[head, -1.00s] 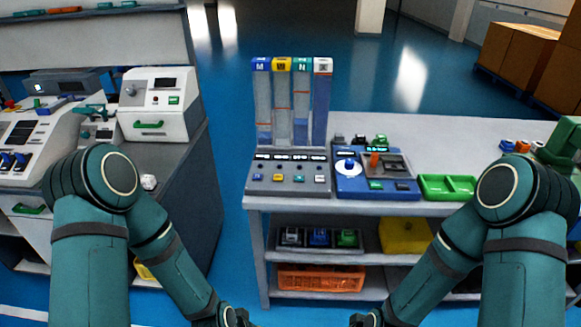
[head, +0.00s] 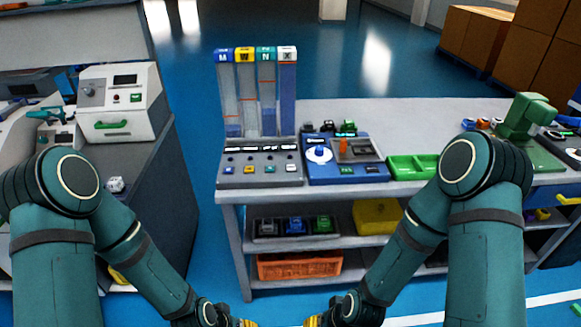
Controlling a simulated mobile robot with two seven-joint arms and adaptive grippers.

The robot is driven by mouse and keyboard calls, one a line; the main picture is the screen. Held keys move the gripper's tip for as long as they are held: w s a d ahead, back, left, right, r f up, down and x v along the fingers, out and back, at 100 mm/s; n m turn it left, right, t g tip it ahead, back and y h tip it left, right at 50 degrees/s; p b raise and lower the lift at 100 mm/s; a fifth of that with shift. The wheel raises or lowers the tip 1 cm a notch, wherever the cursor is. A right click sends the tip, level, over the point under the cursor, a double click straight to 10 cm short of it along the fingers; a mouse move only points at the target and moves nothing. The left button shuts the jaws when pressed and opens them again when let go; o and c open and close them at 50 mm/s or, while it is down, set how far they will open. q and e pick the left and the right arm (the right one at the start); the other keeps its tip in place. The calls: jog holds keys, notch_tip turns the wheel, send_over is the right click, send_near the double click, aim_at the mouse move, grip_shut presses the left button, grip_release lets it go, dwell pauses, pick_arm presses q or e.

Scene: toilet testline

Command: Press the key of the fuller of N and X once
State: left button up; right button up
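Four upright clear columns stand on a grey key panel (head: 260,180) on the table. Their caps read M (head: 222,56), W (head: 244,55), N (head: 266,54) and X (head: 287,54). The X column (head: 288,115) shows strong blue in its lower part. The N column (head: 267,105) looks bluish, but its level is hard to tell. The front row has a teal key (head: 270,169) below N and a whitish key (head: 292,168) below X. My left gripper (head: 245,323) and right gripper (head: 313,321) are low at the bottom edge, mostly cut off, away from the panel.
A blue device (head: 345,175) with a white dial stands right of the panel, then a green tray (head: 405,168). A shelf below holds small devices and an orange crate (head: 300,266). A white machine (head: 118,100) stands on the left counter. Floor shows between counter and table.

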grip_shut()
dwell(1.2)
